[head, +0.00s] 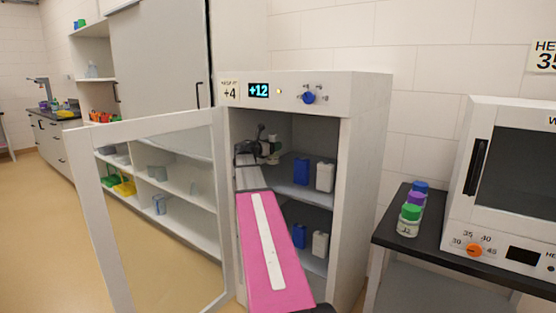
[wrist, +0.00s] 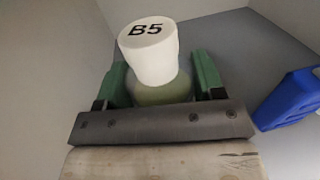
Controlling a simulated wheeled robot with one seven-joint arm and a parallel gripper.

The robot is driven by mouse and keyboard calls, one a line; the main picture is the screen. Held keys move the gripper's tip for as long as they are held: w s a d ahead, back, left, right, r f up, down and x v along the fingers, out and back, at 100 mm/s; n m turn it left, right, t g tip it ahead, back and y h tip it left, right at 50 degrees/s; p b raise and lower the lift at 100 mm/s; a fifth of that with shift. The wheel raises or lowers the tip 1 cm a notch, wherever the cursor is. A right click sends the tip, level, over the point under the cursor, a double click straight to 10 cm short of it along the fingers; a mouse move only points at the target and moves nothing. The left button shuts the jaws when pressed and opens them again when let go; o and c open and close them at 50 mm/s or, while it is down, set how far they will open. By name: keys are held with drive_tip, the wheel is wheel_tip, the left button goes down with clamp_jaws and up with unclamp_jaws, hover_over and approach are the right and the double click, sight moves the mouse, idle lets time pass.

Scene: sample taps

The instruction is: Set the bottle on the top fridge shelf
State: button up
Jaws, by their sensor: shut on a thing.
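The fridge (head: 360,130) stands with its glass door (head: 165,195) swung open to the left. My arm reaches in, and my gripper (head: 268,150) is inside the upper compartment, above the left part of the top shelf (head: 300,194). In the wrist view my gripper (wrist: 158,88) has its green fingers on both sides of a bottle (wrist: 152,55) with a white cap marked B5 and a pale green body. The gripper is shut on it. In the head view the bottle (head: 274,146) is small and partly hidden. I cannot tell whether its base touches the shelf.
A blue container (head: 301,171) and a white container (head: 325,177) stand on the top shelf, right of my gripper. Similar containers (head: 320,244) stand on the shelf below. Several capped bottles (head: 410,220) stand on the dark table at right, beside a white oven-like unit (head: 515,180).

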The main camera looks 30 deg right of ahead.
sight(272, 156)
drive_tip(key=shift+f, duration=2.75)
drive_tip(key=shift+f, duration=0.1)
drive_tip(key=o, duration=1.1)
drive_tip(key=shift+s+a, duration=0.1)
drive_tip(key=shift+a, duration=0.05)
drive_tip(key=v, duration=1.1)
drive_tip(key=shift+a, duration=0.35)
drive_tip(key=shift+s, duration=0.1)
